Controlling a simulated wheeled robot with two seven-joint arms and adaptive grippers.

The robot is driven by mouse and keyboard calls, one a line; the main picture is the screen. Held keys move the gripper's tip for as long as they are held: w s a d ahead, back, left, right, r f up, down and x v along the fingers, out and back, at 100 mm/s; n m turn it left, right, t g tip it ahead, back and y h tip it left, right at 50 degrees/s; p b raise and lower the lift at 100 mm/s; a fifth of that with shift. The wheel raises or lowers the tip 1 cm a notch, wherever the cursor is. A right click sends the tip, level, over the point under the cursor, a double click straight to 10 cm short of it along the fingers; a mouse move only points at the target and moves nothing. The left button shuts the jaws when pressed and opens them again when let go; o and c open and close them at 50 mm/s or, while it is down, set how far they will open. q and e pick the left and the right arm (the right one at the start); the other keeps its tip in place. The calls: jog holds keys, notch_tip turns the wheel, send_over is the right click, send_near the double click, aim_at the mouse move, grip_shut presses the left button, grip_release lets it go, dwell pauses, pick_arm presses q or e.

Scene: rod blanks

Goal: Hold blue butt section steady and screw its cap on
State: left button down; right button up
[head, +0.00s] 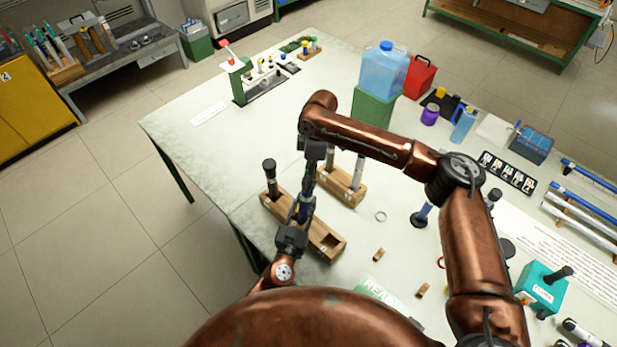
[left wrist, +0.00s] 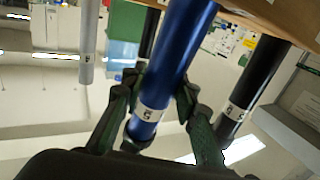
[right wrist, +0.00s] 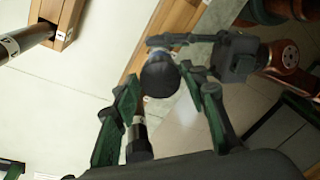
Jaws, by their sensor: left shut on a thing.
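The blue butt section (left wrist: 170,65), with a white label, stands upright at the long wooden rack block (head: 330,243). My left gripper (left wrist: 155,100) is shut around it; in the head view this gripper (head: 303,212) comes in low from the front. My right gripper (head: 312,172) points down from above. In the right wrist view its fingers (right wrist: 160,85) are spread either side of a round black cap (right wrist: 160,76), in line with the held section. I cannot tell whether the cap is seated on the section or whether the fingers touch it.
A dark capped section (head: 270,178) stands at the left of the same block. A second wooden block (head: 350,192) with grey sections stands behind. A metal ring (head: 380,216) and small wooden pieces (head: 378,255) lie to the right. The table's left edge is close to the block.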

pick_arm(q)
jog(key=shift+s+d, duration=0.1)
jog(key=shift+d, duration=0.15)
pick_arm(e)
jog(key=c, duration=0.9)
jog(key=o, duration=1.3)
jog(key=shift+o, duration=0.2)
notch_tip(320, 180, up, 12)
jog(key=w+d, duration=0.1)
jog(key=w, duration=0.1)
jog(key=shift+d, duration=0.15)
jog(key=shift+f, duration=0.1)
pick_arm(q)
jog(key=c, duration=1.5)
grip_release()
jog(key=shift+o, duration=0.3)
jog(key=shift+a, duration=0.15)
pick_arm(e)
jog(key=shift+s, duration=0.1)
